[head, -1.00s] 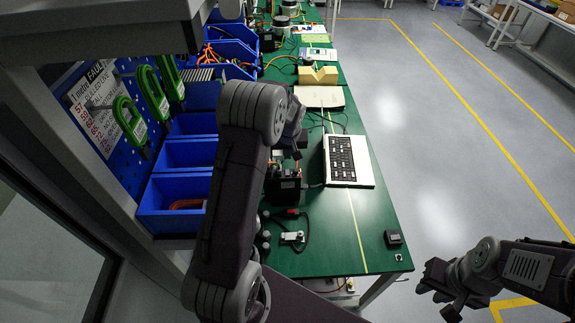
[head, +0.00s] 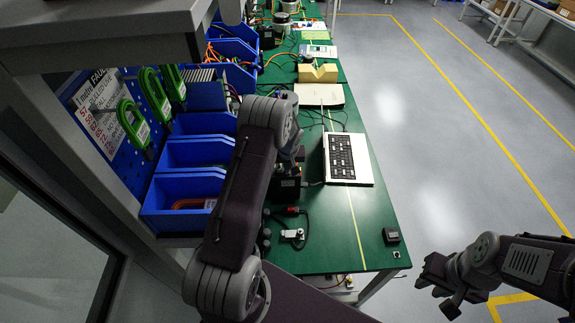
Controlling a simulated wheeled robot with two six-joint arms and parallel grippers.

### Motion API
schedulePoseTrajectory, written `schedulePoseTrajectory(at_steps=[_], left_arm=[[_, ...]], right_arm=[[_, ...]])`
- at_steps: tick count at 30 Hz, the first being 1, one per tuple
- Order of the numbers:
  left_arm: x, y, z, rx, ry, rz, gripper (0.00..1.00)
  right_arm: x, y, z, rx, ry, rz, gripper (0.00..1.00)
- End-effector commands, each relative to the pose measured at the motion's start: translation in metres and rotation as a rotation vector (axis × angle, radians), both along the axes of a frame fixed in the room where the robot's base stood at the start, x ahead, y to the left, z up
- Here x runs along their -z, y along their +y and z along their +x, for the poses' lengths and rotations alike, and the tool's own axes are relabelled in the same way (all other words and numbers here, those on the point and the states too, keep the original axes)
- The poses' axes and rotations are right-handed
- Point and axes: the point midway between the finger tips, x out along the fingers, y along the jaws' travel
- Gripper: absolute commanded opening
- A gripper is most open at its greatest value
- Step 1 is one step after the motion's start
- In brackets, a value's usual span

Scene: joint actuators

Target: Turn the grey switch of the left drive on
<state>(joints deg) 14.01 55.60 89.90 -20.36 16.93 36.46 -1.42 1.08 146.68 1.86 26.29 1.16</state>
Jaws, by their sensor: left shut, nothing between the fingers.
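My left gripper (head: 294,155) is mostly hidden behind my own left arm, above the green bench. A black boxy device (head: 288,188) stands on the bench just below it in the picture, partly covered by the arm. I cannot tell whether this device is the left drive, and no grey switch can be made out on it. Whether the gripper touches anything cannot be seen. My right gripper (head: 440,282) hangs over the floor, away from the bench, and its finger gap is unclear.
The green bench (head: 335,240) carries a white-framed keyboard-like panel (head: 347,158), a small light part with cables (head: 292,233) and a small black box (head: 391,235). Blue bins (head: 180,190) line its left side. Yellow V-block (head: 318,72) sits farther back. Open floor lies right.

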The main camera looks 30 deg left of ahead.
Motion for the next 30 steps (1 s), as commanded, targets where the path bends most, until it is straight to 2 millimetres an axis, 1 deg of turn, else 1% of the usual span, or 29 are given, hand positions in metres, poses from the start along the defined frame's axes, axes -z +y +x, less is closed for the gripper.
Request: schedulePoseTrajectory(at_steps=[1, 3, 4, 9, 14, 21, 30], left_arm=[[0.006, 0.000, 0.000, 0.000, -0.001, 0.001, 0.00], [0.009, 0.001, 0.001, 0.001, -0.002, 0.001, 0.00], [0.005, 0.000, 0.001, 0.001, -0.001, 0.001, 0.00], [0.006, 0.000, -0.001, 0.000, 0.004, 0.000, 0.00], [0.008, -0.002, -0.005, -0.001, 0.007, -0.001, 0.00], [0.010, -0.009, -0.016, -0.001, 0.013, -0.002, 0.00], [0.009, -0.010, -0.018, -0.002, 0.017, -0.003, 0.00]], right_arm=[[0.009, 0.000, 0.000, 0.000, 0.000, 0.000, 0.27], [0.015, 0.000, 0.000, 0.000, 0.001, 0.000, 0.27], [0.011, 0.000, 0.000, 0.000, 0.001, 0.000, 0.27], [0.010, 0.000, 0.000, 0.000, 0.000, 0.000, 0.27], [0.015, 0.000, 0.000, 0.000, 0.000, 0.000, 0.27], [0.025, 0.000, 0.000, 0.000, 0.000, 0.000, 0.27], [0.024, 0.000, 0.000, 0.000, 0.000, 0.000, 0.27]])
